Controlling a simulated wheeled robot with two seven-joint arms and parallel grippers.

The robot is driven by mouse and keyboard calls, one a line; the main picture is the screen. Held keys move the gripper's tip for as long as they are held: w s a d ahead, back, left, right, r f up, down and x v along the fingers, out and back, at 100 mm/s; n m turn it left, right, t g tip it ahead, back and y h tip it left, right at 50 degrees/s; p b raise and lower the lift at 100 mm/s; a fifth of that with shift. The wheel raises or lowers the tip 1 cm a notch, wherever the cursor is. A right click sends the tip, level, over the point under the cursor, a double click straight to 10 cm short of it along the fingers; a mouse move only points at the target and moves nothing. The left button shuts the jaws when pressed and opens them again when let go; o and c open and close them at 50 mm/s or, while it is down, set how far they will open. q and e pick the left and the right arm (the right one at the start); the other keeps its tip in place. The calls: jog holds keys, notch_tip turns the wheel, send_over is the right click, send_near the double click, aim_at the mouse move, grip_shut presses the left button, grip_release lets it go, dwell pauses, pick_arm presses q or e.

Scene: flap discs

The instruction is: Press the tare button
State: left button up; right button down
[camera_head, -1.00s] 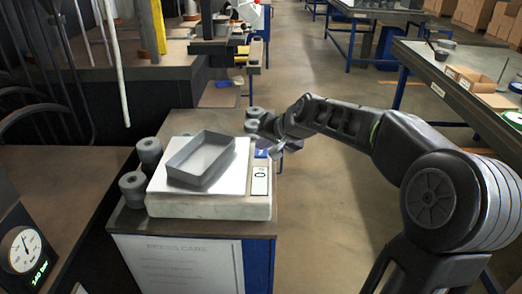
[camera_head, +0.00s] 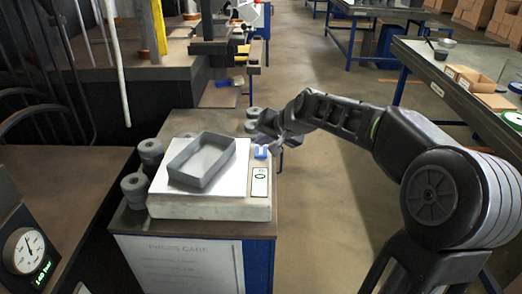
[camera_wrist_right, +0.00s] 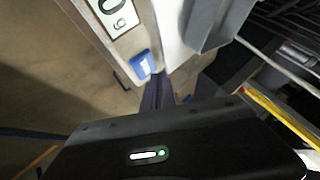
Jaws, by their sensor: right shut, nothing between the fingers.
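The scale (camera_head: 208,207) is a white, boxy unit on the stand, with a shallow grey tray (camera_head: 202,160) on its plate. Its display (camera_head: 260,182) is at the right side and reads 0 g in the right wrist view (camera_wrist_right: 115,14). The blue tare button (camera_head: 261,152) is just behind the display; it also shows in the right wrist view (camera_wrist_right: 143,64). My right gripper (camera_head: 266,140) is shut and empty, right beside the button at its far side. In the right wrist view its dark fingers (camera_wrist_right: 157,92) end close to the button; I cannot tell whether they touch. My left gripper is not in view.
Grey cylindrical weights stand left of the scale (camera_head: 135,190) and behind it (camera_head: 252,124). A pressure gauge (camera_head: 24,251) is at the lower left. A workbench with boxes (camera_head: 470,80) is at the right, with open floor between.

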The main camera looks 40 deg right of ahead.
aim_at(263, 153)
jog(key=shift+r+p, duration=1.75)
jog(key=shift+r, duration=0.7)
jog(key=shift+f, duration=0.1)
